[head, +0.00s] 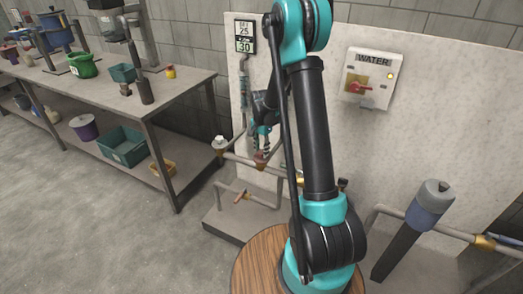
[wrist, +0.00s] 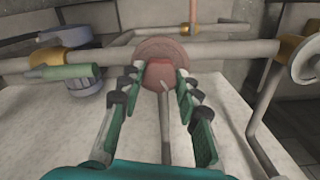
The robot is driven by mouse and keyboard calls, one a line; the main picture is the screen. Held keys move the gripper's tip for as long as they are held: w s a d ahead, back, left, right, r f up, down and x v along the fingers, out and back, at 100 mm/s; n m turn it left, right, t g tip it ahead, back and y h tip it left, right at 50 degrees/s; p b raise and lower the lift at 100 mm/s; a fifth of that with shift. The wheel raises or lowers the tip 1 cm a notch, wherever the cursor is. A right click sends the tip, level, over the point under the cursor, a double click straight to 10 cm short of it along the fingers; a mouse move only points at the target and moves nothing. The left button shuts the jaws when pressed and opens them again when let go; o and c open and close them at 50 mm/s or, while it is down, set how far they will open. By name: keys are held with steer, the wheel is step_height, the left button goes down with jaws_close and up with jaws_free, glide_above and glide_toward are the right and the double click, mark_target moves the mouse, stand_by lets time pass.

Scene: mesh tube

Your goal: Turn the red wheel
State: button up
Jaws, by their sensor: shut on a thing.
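The red wheel (wrist: 178,48) shows in the wrist view as a dull red disc on the pipework, with a redder block at its centre. My gripper (wrist: 160,76) has its two teal fingers on either side of that block, shut on it. A thin grey rod stands between the fingers, below the block. In the head view my gripper (head: 264,140) is at the pipes in front of the pale panel, partly behind my arm. I cannot make out the wheel clearly there.
A WATER box (head: 370,78) with a red switch and a lit yellow lamp hangs on the panel (head: 425,125). A workbench (head: 107,85) with tubs stands left. In the wrist view, a green-handled part (wrist: 70,71) and pipes flank the wheel.

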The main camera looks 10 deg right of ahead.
steer(key=shift+n, duration=0.3)
steer(key=n, duration=1.7)
steer(key=shift+n, duration=0.3)
steer(key=n, duration=0.5)
steer(key=shift+n, duration=0.3)
steer(key=o, duration=1.2)
steer(key=shift+c, duration=0.2)
